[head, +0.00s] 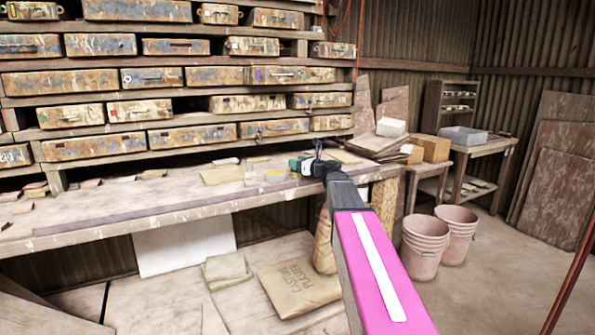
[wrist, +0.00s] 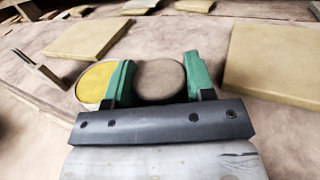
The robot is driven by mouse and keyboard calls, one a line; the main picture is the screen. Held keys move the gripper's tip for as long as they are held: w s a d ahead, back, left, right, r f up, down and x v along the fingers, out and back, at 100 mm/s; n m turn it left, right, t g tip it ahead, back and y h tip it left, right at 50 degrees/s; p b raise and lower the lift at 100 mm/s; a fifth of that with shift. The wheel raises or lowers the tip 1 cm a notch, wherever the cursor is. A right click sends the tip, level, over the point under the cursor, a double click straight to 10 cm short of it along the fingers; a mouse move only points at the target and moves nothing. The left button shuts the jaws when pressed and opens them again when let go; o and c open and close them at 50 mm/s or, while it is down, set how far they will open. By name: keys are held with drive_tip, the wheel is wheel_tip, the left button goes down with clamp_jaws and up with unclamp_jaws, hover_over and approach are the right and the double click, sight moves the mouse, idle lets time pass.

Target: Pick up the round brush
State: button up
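My gripper (wrist: 160,72) has two green fingers, spread apart, and is low over the bench. A brown, round-topped object (wrist: 160,82) lies between the fingers and fills most of the gap; it may be the round brush, but no bristles show. I cannot tell whether the fingers touch it. In the head view my gripper (head: 304,166) is over the right part of the bench, and the brown object cannot be made out there.
A yellow round piece (wrist: 92,84) lies against the left finger's outer side. A dark slim tool (wrist: 38,70) is farther left. Flat tan blocks lie left (wrist: 88,38) and right (wrist: 272,60). Shelves of worn boxes (head: 95,147) rise behind the bench (head: 120,210).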

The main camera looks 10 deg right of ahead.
drive_tip(key=shift+c, duration=0.4)
drive_tip(key=shift+r, duration=0.5)
drive_tip(key=r, duration=0.3)
drive_tip(key=shift+s+a+r, duration=0.3)
drive_tip(key=shift+a+r, duration=0.05)
drive_tip(key=s+a+r, duration=0.5)
drive_tip(key=a+r, duration=0.1)
drive_tip(key=a, duration=0.3)
drive_tip(key=shift+s+a+r, duration=0.15)
drive_tip(key=shift+s, duration=0.05)
